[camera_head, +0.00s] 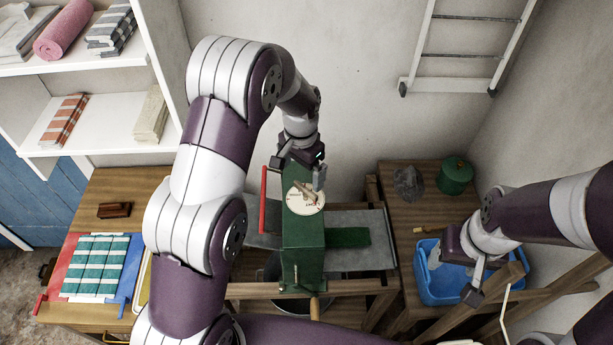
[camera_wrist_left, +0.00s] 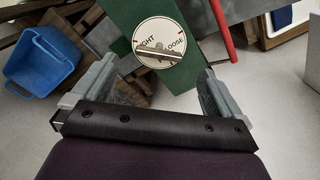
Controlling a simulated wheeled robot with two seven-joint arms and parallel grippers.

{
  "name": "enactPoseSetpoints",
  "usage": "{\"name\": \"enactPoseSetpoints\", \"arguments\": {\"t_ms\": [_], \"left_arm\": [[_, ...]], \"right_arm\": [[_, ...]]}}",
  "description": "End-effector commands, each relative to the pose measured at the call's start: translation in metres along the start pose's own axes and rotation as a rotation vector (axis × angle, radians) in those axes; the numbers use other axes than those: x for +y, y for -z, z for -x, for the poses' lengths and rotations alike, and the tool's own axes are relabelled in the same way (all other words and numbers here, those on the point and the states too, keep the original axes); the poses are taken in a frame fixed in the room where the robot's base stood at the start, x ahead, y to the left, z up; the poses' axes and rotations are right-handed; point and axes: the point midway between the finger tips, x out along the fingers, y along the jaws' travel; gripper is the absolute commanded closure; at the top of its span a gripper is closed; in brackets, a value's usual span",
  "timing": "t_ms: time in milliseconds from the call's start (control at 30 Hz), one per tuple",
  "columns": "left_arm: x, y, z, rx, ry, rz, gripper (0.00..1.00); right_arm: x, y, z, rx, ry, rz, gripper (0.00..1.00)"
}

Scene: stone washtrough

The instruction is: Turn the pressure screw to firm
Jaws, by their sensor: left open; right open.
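The pressure screw (camera_head: 306,191) is a metal cross-bar on a round white dial (camera_head: 294,206) on top of the green wringer (camera_head: 303,250). My left gripper (camera_head: 299,170) is open above the back of the dial. Its two fingers in the wrist view (camera_wrist_left: 155,85) stand wide apart, with the bar ahead of them and untouched. My right gripper (camera_head: 482,280) is open by the blue tub, away from the wringer.
A red lever (camera_head: 264,200) stands at the wringer's left side. A blue tub (camera_head: 437,285) and a green lidded pot (camera_head: 455,176) are on the right. Folded striped cloth (camera_head: 96,264) lies on the left table. A white rack (camera_head: 465,85) hangs on the back wall.

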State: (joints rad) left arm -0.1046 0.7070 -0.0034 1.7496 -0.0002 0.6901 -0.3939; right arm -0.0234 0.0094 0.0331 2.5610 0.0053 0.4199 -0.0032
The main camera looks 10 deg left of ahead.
Motion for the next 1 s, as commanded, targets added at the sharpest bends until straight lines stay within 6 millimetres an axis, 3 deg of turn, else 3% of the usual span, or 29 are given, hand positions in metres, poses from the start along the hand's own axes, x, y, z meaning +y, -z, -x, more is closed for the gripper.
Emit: {"name": "enactPoseSetpoints", "arguments": {"t_ms": [33, 100, 300, 700, 733, 833, 867, 1000], "left_arm": [[0.001, -0.001, -0.007, -0.008, -0.003, 0.0, 0.0], [0.001, -0.001, -0.025, -0.006, -0.002, 0.0, 0.0], [0.0, 0.0, -0.062, -0.001, -0.001, 0.001, 0.0], [0.0, 0.001, -0.075, 0.002, 0.001, 0.002, 0.0], [0.0, 0.001, -0.075, 0.002, 0.001, 0.002, 0.06], [0.0, 0.001, -0.075, 0.002, 0.001, 0.002, 0.39], [0.0, 0.0, -0.075, 0.002, 0.0, 0.001, 0.45], [0.0, 0.001, -0.075, 0.003, 0.001, 0.002, 0.45]], "right_arm": [[0.0, 0.002, 0.015, 0.0, 0.0, 0.0, 0.36], [0.0, 0.003, 0.023, 0.0, 0.0, 0.0, 0.36], [0.0, 0.005, 0.036, 0.0, 0.0, 0.0, 0.36], [0.0, 0.005, 0.037, 0.0, 0.0, 0.0, 0.36], [0.0, 0.005, 0.037, 0.0, 0.0, 0.0, 0.36], [0.0, 0.005, 0.037, 0.0, 0.0, 0.0, 0.36], [0.0, 0.005, 0.037, 0.0, 0.0, 0.0, 0.36], [0.0, 0.005, 0.037, 0.0, 0.0, 0.0, 0.36]]}}
